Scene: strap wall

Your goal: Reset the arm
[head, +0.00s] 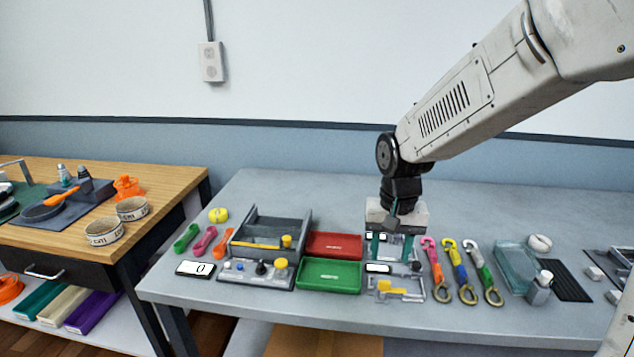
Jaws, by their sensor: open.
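The fingertips are close above or in front of a small grey fixture with yellow parts (397,288). I cannot tell whether they touch it.
Red (334,245) and green (329,274) trays lie left of the gripper. Several coloured straps with hooks, including a pink one (434,264), lie close on its right. A grey rack (262,248) stands further left. The bench's front strip is clear.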

